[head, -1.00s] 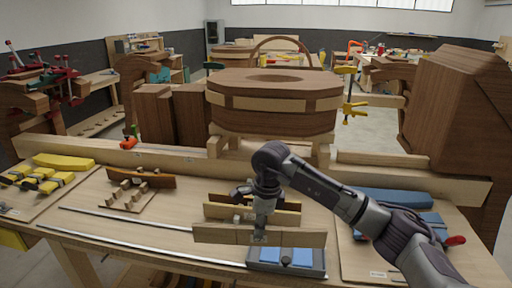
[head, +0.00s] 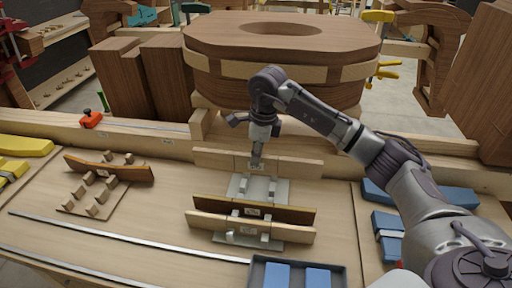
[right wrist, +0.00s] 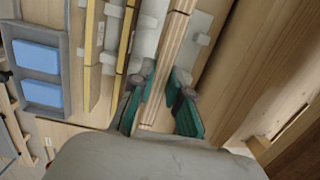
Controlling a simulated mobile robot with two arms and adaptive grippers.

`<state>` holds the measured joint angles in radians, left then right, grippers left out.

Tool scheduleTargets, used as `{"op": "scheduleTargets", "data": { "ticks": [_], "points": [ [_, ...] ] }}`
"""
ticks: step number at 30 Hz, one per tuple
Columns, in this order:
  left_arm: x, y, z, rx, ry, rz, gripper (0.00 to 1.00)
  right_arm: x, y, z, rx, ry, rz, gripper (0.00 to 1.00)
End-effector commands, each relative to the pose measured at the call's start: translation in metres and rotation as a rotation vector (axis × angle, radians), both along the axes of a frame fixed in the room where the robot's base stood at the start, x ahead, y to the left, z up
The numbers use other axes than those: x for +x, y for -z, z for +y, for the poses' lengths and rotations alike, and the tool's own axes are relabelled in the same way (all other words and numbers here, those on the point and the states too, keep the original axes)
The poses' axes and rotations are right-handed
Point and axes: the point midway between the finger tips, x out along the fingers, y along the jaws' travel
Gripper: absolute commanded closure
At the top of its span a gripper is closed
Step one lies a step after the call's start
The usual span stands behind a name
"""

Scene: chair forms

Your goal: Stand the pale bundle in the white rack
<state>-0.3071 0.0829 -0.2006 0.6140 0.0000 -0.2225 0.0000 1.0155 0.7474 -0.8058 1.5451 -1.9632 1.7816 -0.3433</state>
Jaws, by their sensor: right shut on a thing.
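My right gripper (head: 257,160) is shut on the pale bundle (head: 300,168), a long layered strip of light wood held on its long edge. In the right wrist view the bundle (right wrist: 172,60) runs between the teal fingers (right wrist: 160,105). The white rack (head: 238,188) is a plate with short upright posts. It extends in front of the bundle in the head view, and shows on both sides of it in the wrist view (right wrist: 205,25). The bundle is over the rack's back part; whether its lower edge touches the plate is hidden. My left gripper is not in view.
In front of the white rack stand a dark strip (head: 290,214) and another pale strip (head: 210,223), close together on a grey plate. A tray (head: 340,280) with blue blocks lies nearer. A wooden rail (head: 165,143) and a large wooden form (head: 250,55) stand behind.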

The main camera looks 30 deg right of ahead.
Motion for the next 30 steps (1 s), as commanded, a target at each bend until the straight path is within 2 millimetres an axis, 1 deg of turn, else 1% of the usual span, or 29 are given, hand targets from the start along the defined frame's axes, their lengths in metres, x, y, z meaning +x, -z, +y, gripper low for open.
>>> {"op": "scheduleTargets", "data": {
  "ticks": [3,8,15,17,20,30],
  "points": [
    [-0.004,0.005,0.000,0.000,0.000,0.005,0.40,0.000,0.008,0.000,0.001,0.000,-0.001,1.00],
    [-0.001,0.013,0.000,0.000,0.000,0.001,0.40,0.000,0.022,0.000,0.000,-0.001,0.000,1.00],
    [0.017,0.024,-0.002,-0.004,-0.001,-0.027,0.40,0.000,0.046,0.000,0.001,-0.001,0.000,1.00],
    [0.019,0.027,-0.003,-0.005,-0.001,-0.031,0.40,0.000,0.052,0.000,0.001,-0.001,-0.001,1.00],
    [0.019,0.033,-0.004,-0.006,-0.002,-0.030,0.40,0.000,0.063,0.000,0.001,-0.001,-0.001,1.00],
    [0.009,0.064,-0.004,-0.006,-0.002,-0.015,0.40,0.000,0.098,0.000,0.000,-0.001,-0.002,1.00]
  ]
}}
